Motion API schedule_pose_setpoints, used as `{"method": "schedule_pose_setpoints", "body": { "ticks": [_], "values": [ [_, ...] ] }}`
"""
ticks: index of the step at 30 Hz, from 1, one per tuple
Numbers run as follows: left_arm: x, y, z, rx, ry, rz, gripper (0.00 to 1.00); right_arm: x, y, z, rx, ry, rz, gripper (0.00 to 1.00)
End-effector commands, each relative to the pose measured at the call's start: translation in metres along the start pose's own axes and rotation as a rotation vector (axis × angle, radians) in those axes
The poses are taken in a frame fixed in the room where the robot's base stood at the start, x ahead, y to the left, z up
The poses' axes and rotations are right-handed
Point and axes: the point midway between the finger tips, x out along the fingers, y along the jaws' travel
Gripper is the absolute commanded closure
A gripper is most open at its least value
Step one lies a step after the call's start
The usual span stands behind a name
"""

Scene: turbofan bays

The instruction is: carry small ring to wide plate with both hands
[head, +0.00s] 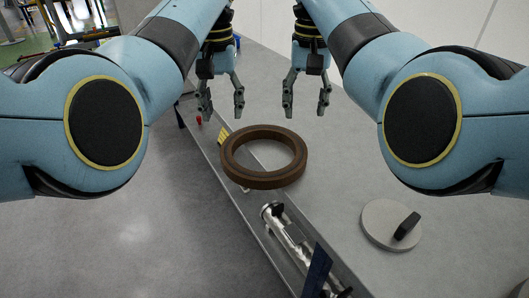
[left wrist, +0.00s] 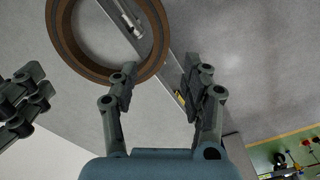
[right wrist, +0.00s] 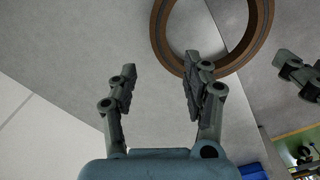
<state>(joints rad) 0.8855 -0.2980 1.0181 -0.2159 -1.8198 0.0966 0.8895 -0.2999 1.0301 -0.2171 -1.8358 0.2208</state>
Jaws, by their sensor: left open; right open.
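The small ring (head: 264,181) is brown and thick-walled. In the head view it lies flat just in front of both grippers, across the edge of the grey surface and a narrow ledge. My left gripper (head: 224,102) is open and empty, beyond the ring to its left. My right gripper (head: 305,102) is open and empty, beyond the ring to its right. The ring also shows in the left wrist view (left wrist: 72,56) and the right wrist view (right wrist: 160,42), apart from the fingers. A round pale grey plate (head: 379,227) with a black handle lies at right; I cannot tell if it is the wide plate.
A silvery cylindrical part (head: 284,235) lies in the narrow ledge in front of the ring. A dark blue upright piece (head: 317,272) stands near it. Small yellow (head: 223,134) and red (head: 199,119) items sit left of the ring. Grey surface between ring and plate is clear.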

Motion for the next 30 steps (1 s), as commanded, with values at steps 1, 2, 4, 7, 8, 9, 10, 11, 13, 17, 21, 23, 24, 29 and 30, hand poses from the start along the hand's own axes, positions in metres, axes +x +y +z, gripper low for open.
{"method": "schedule_pose_setpoints", "body": {
  "ticks": [1,2,4,7,8,9,10,11,13,17,21,23,24,29,30],
  "values": [
    [0.004,0.000,0.001,0.000,-0.002,0.000,0.53,0.004,0.000,0.001,0.000,-0.003,0.001,0.51],
    [0.006,0.000,0.001,0.000,-0.002,0.000,0.53,0.006,0.001,0.001,0.000,-0.003,0.001,0.51],
    [0.015,0.000,0.001,0.000,-0.004,-0.001,0.53,0.015,0.001,0.001,0.000,-0.004,0.001,0.51],
    [0.031,-0.001,0.002,-0.001,-0.005,0.000,0.53,0.032,0.001,0.002,0.000,-0.006,0.002,0.51],
    [0.037,-0.001,0.002,0.000,-0.006,-0.001,0.53,0.037,0.001,0.001,0.000,-0.005,0.002,0.51],
    [0.044,-0.001,0.001,0.000,-0.005,-0.001,0.53,0.045,0.001,0.001,0.000,-0.007,0.002,0.51],
    [0.050,-0.001,0.002,0.000,-0.006,-0.001,0.53,0.050,0.001,0.001,0.000,-0.005,0.002,0.51],
    [0.056,-0.001,0.002,0.000,-0.005,0.000,0.53,0.056,0.001,0.002,0.000,-0.007,0.002,0.51],
    [0.068,-0.001,0.001,0.000,-0.006,-0.001,0.53,0.068,0.001,0.001,-0.001,-0.005,0.002,0.51],
    [0.087,-0.001,0.001,0.000,-0.005,-0.001,0.53,0.088,0.001,0.001,0.000,-0.003,0.002,0.51],
    [0.101,-0.001,0.001,-0.001,-0.002,-0.001,0.53,0.101,0.001,0.000,0.000,-0.002,0.001,0.51],
    [0.104,-0.001,0.001,-0.001,-0.002,-0.001,0.53,0.104,0.001,0.000,0.000,-0.002,0.001,0.51],
    [0.106,-0.001,0.001,-0.001,-0.001,0.000,0.53,0.106,0.001,0.000,0.000,-0.001,0.001,0.51],
    [0.107,-0.001,0.001,-0.001,-0.001,0.000,0.53,0.108,0.001,0.000,0.001,-0.001,0.000,0.51],
    [0.107,-0.001,0.001,-0.001,-0.001,0.000,0.53,0.108,0.001,0.000,0.001,-0.001,0.000,0.51]
  ]
}}
